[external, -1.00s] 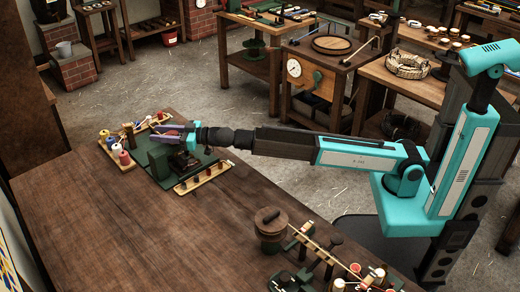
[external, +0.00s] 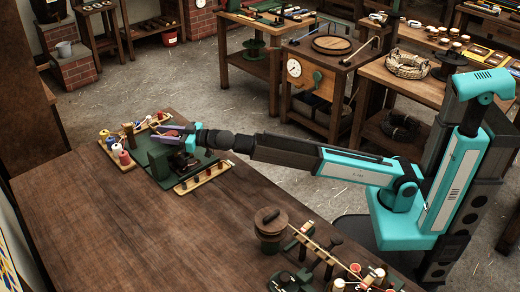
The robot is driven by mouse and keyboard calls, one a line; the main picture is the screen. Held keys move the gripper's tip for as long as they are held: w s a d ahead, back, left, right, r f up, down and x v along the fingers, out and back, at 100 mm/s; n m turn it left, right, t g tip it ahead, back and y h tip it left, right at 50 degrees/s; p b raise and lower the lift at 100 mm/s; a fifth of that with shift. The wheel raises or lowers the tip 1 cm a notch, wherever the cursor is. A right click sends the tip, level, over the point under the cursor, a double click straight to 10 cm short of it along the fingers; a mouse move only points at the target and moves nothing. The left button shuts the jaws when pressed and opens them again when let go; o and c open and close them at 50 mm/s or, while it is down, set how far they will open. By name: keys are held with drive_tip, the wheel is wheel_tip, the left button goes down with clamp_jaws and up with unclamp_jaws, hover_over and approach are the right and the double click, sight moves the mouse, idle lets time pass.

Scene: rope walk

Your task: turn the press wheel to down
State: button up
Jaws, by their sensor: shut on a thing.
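A dark green press (external: 160,158) stands on a green base plate near the far left edge of the wooden bench. My gripper (external: 170,132) reaches over the top of the press from the right, with its purple fingers pointing left. Between the fingers is a small reddish-brown part, which looks like the press wheel (external: 172,133). The gripper is shut on it. The fingers and wrist hide much of the wheel, and its turn position is too small to tell.
A tray of colored spools (external: 117,153) stands left of the press. A wooden strip with pegs (external: 203,179) lies at its right. A brown-topped pot (external: 270,222) and other gear stand at the front right. The middle of the bench (external: 130,230) is bare.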

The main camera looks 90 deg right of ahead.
drive_tip(key=shift+s+d+f+m+g+h+b, duration=0.15)
drive_tip(key=shift+m+h+b, duration=0.3)
drive_tip(key=shift+b, duration=1.65)
drive_tip(key=shift+f+m+g+h+b, duration=0.2)
drive_tip(key=shift+m+h+b, duration=0.25)
drive_tip(key=shift+b, duration=1.65)
drive_tip(key=shift+s+d+r+m+g+h+b, duration=0.1)
drive_tip(key=shift+d+m+g+h+b, duration=0.15)
drive_tip(key=shift+m+h+b, duration=0.95)
drive_tip(key=shift+s+d+r+g+h+b, duration=0.1)
drive_tip(key=shift+d+r+g+h+b, duration=0.15)
drive_tip(key=shift+h+b, duration=0.95)
drive_tip(key=shift+y+b, duration=0.4)
drive_tip(key=shift+y, duration=0.1)
drive_tip(key=o, duration=1.1)
drive_tip(key=shift+c, duration=0.2)
drive_tip(key=p+v, duration=0.4)
drive_tip(key=v, duration=1)
drive_tip(key=shift+r, duration=0.1)
